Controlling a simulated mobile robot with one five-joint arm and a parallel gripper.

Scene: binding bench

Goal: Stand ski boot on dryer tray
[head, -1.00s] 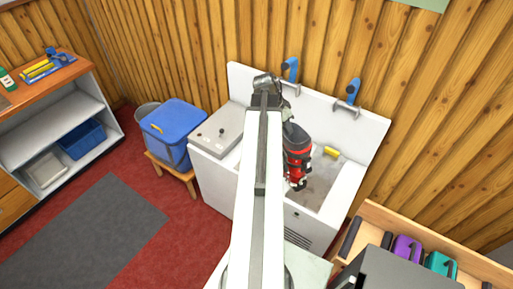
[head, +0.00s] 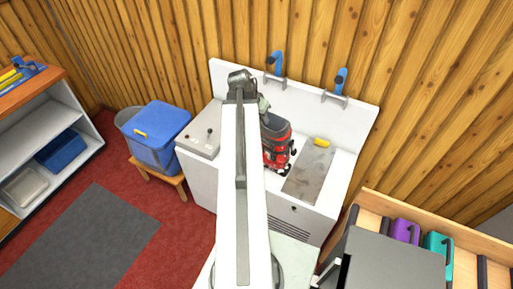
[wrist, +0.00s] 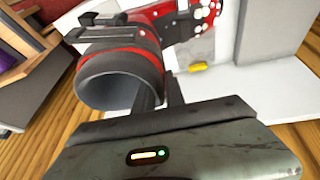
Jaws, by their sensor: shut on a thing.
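The red and black ski boot (head: 277,142) is beside my arm in the head view, over the white unit. My gripper (wrist: 161,96) is shut on the wall of its dark cuff, whose open mouth shows in the wrist view (wrist: 113,82). The boot looks tilted; I cannot tell whether it touches anything. The grey, stained dryer tray (head: 310,175) is just right of the boot on the white unit. My arm hides part of the unit and most of the gripper in the head view.
A yellow block (head: 321,142) lies at the tray's back edge. Two blue-handled taps (head: 338,84) stand on the back panel. A blue bin (head: 160,140) sits on a stool at left. A wooden rack with purple and teal items (head: 437,243) is at right.

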